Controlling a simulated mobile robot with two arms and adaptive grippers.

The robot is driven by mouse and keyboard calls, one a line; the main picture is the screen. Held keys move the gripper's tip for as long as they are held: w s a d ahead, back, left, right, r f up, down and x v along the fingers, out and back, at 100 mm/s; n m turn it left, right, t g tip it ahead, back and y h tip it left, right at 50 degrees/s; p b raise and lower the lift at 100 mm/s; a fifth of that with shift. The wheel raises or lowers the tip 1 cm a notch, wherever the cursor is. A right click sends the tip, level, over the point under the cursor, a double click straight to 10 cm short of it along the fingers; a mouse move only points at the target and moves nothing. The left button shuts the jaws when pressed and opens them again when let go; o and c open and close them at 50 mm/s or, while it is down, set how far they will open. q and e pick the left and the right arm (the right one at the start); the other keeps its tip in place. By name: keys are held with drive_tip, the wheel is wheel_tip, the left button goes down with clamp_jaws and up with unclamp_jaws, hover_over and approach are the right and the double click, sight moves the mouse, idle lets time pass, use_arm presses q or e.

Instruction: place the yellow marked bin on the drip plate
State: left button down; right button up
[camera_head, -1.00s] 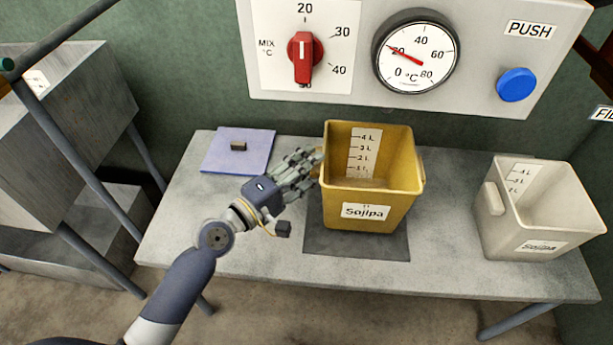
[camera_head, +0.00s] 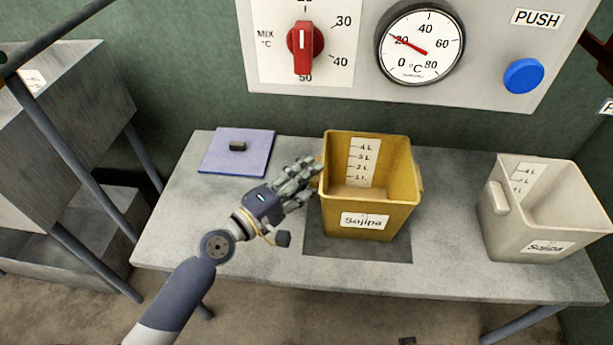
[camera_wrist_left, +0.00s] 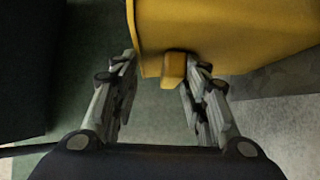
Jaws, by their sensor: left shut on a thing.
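The yellow bin (camera_head: 398,190) has a volume scale inside and a "Sojipa" label on its front. It is upright over the dark square drip plate (camera_head: 330,249) on the table. The bin hides much of the plate, and I cannot tell whether its base touches it. My left gripper (camera_head: 314,174) is at the bin's left side, shut on its handle. The left wrist view shows the fingers (camera_wrist_left: 160,82) either side of the small yellow handle (camera_wrist_left: 174,70), below the bin wall (camera_wrist_left: 220,35). My right gripper is not in view.
A white "Sojipa" bin (camera_head: 535,225) stands at the table's right. A control panel (camera_head: 350,85) with knob, gauge and blue button is behind. The table (camera_head: 190,235) is clear at the front left.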

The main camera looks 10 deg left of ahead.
use_arm(q)
drive_tip(key=c, duration=0.9)
unclamp_jaws()
drive_tip(key=shift+c, duration=0.2)
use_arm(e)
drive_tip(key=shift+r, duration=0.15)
use_arm(q)
drive_tip(key=shift+r, duration=0.15)
drive_tip(key=b+v, duration=0.3)
drive_tip(key=v, duration=0.9)
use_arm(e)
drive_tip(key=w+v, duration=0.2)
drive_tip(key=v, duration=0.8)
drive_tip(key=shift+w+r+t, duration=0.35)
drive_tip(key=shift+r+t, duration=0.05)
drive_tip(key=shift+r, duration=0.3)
